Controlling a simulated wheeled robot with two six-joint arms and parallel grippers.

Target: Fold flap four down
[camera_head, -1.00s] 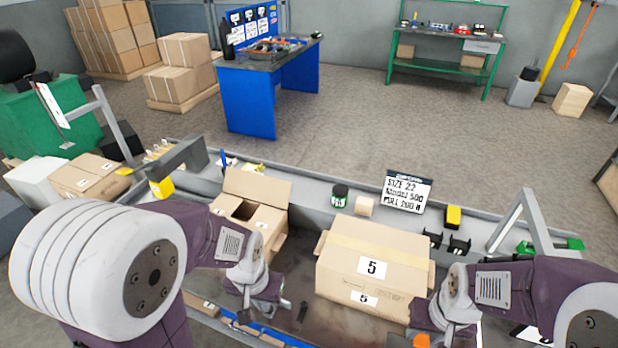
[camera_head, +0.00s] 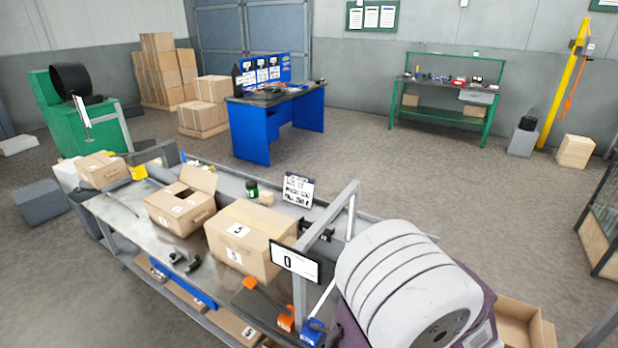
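An open cardboard box (camera_head: 178,213) stands on the long metal bench (camera_head: 125,220). One flap (camera_head: 200,179) stands up at its back right edge, and a dark opening shows in front of it. The other top panels look folded down. A larger closed carton (camera_head: 245,243) with tape along its top stands to the right; its label number is blurred. My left gripper is not in view either.
A grey post frame (camera_head: 354,212) and a small screen reading 0 (camera_head: 296,262) stand at the bench's right end. Orange and blue tools (camera_head: 286,319) are near its front edge. Small grey and black items (camera_head: 186,262) lie before the boxes. An open carton (camera_head: 522,322) is at lower right.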

